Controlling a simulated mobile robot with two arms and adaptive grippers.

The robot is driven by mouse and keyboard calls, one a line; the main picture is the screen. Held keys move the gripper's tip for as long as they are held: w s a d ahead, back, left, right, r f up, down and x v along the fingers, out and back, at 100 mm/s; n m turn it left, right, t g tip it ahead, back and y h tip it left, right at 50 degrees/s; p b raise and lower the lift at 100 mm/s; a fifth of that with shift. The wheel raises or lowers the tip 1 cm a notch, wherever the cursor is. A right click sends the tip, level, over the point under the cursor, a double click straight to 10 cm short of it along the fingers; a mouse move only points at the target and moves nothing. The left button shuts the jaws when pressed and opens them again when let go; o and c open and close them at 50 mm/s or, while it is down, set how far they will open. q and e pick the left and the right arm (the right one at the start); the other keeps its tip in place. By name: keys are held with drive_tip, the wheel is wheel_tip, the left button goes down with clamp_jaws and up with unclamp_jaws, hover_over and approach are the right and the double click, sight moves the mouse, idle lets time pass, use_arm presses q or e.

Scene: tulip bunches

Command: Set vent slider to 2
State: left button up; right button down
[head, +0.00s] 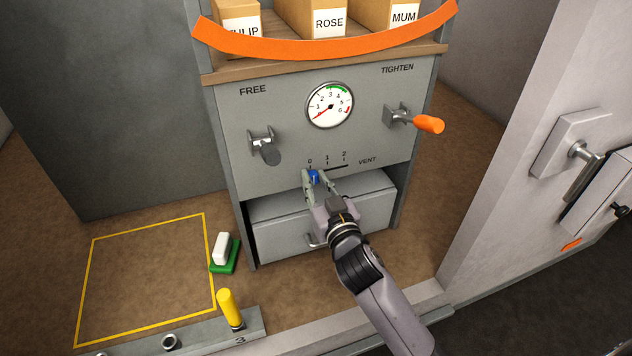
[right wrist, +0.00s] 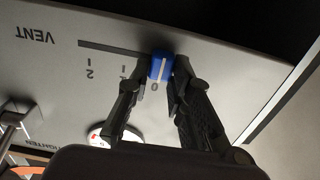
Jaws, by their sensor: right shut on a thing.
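The vent slider is a blue knob (head: 314,176) with a white line, on a dark slot in the grey panel (head: 285,135). It stands at the 0 end of the scale marked 0, 1, 2. In the right wrist view the blue knob (right wrist: 161,67) sits between the fingertips, beside the 0 mark. My right gripper (head: 315,183) is shut on the knob, and the fingers hide part of it in the head view. The slot toward 2 is bare (right wrist: 105,46). My left gripper is not in view.
Above are a dial (head: 330,105), a dark-handled lever (head: 268,152) at FREE and an orange-handled lever (head: 428,124) at TIGHTEN. A drawer (head: 365,223) lies below, slightly out. A wall with a door handle (head: 583,165) stands at right.

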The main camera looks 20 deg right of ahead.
sight(344, 164)
drive_tip(key=d+p, duration=0.2)
drive_tip(key=d, duration=0.6)
drive_tip(key=shift+w+d, duration=0.15)
drive_tip(key=shift+d, duration=0.05)
drive_tip(key=shift+a, duration=0.2)
drive_tip(key=c, duration=1.4)
unclamp_jaws()
drive_tip(key=shift+c, duration=0.2)
drive_tip(key=s, duration=1.2)
drive_tip(key=shift+d, duration=0.25)
